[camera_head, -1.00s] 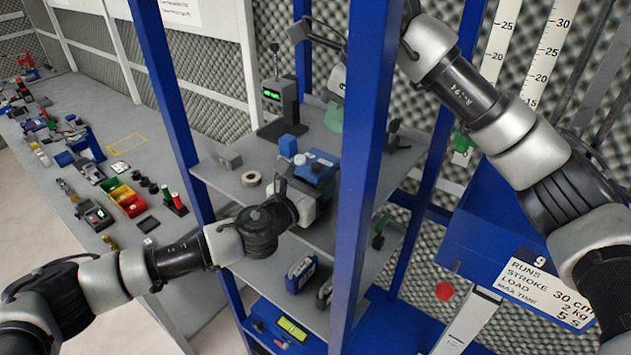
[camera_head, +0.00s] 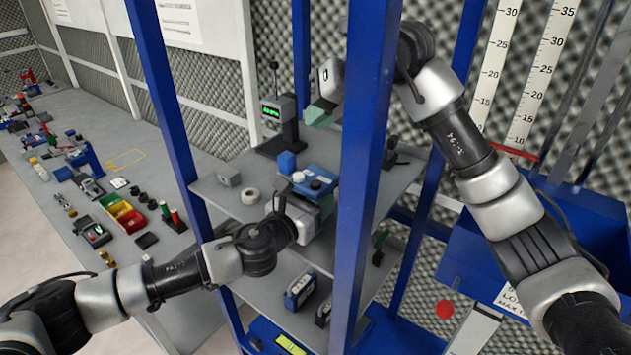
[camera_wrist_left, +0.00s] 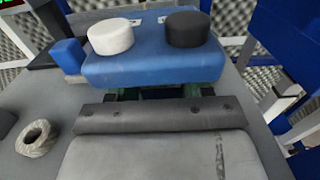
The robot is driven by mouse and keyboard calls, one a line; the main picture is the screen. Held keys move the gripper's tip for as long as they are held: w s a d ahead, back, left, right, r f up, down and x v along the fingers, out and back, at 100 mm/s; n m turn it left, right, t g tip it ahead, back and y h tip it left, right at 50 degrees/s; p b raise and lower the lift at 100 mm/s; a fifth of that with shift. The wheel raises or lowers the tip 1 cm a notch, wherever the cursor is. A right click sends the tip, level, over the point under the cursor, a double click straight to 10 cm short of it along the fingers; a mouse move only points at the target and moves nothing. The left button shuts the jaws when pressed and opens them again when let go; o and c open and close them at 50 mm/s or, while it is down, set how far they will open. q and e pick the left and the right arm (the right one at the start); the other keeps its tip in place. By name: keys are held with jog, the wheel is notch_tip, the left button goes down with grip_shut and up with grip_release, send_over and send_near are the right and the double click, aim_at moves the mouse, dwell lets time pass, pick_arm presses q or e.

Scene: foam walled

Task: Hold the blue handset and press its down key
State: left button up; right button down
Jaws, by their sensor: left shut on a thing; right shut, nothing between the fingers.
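The blue handset (camera_head: 322,172) is above the upper shelf, with a white key (camera_head: 298,176) and a black key (camera_head: 317,183) on top. The handset also shows in the left wrist view (camera_wrist_left: 140,65), with the white key at left and the black one at right. I cannot read which is the down key. My left gripper (camera_head: 314,194) is shut on the handset's near side; its fingers are mostly hidden under it. My right gripper (camera_head: 318,116), with greenish fingertips, is shut and empty, above and behind the handset, apart from it. The blue post partly hides its arm.
Blue rack posts (camera_head: 362,180) stand close on the right of the handset. On the upper shelf (camera_head: 225,203) are a tape roll (camera_head: 250,196), a blue block (camera_head: 287,162) and a meter with green display (camera_head: 271,111). A blue device (camera_head: 300,288) stands on the shelf below.

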aim_at(318, 181)
jog(key=shift+f, duration=4.4)
jog(key=shift+f, duration=0.1)
jog(key=shift+f, duration=0.35)
